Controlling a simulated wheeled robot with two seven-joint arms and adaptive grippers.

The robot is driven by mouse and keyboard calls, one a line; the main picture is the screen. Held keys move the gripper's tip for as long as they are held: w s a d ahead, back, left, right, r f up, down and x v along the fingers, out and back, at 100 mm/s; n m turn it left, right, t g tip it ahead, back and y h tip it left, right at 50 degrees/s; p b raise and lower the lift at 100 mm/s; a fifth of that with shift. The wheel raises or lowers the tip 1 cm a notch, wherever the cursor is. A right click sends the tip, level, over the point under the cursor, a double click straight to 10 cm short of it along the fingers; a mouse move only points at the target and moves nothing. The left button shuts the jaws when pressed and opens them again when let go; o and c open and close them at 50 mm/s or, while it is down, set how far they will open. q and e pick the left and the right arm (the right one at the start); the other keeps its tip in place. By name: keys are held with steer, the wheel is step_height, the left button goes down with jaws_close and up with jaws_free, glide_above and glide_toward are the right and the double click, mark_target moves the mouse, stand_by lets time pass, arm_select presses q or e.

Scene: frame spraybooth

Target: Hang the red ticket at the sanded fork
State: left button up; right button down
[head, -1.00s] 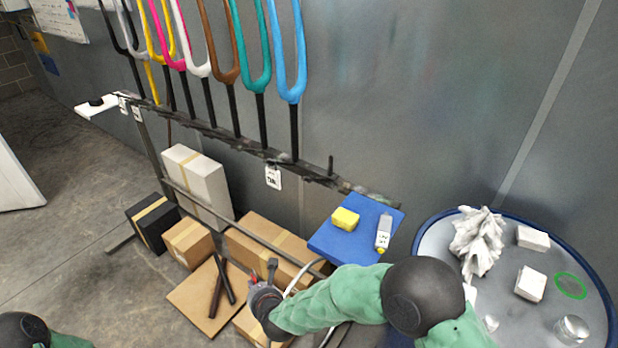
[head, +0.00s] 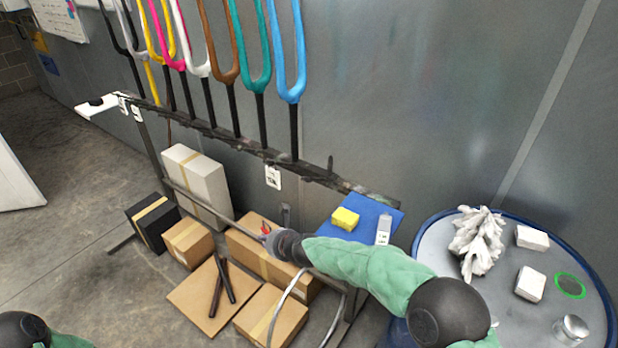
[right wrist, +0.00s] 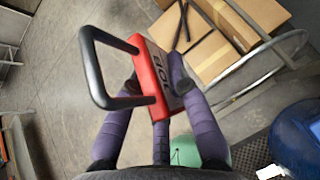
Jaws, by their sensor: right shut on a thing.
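The red ticket (right wrist: 152,76) is a flat red piece with dark lettering and a black loop handle. My right gripper (right wrist: 150,88) is shut on it in the right wrist view; the loop points up and left. In the head view, my right gripper (head: 270,238) is over the boxes, below the rail, and only a bit of red shows at its tip. Several coloured forks stand on the rack rail (head: 230,140), including a blue fork (head: 291,70) and a silver-grey fork (head: 131,45). I cannot tell which is sanded. My left gripper is out of view.
A white tag (head: 273,177) hangs on the rail below the blue fork. A blue tray (head: 375,214) with a yellow sponge (head: 345,218) sits right of my right gripper. Cardboard boxes (head: 272,315) lie below. A round table (head: 440,262) stands at right.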

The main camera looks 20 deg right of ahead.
steer(key=w+d+r+n+g+y, duration=0.1)
steer(key=w+d+r+n+y, duration=0.1)
steer(key=w+d+r, duration=0.4)
steer(key=shift+d+r+n, duration=0.4)
steer(key=shift+d+r, duration=0.05)
steer(key=shift+r, duration=0.85)
steer(key=w+d+f, duration=0.3)
steer(key=d, duration=0.3)
steer(key=w+d+f+b, duration=0.1)
steer(key=w+d+f, duration=0.3)
steer(key=d, duration=0.2)
steer(key=shift+f, duration=0.3)
steer(key=shift+b, duration=0.3)
steer(key=shift+f, duration=0.1)
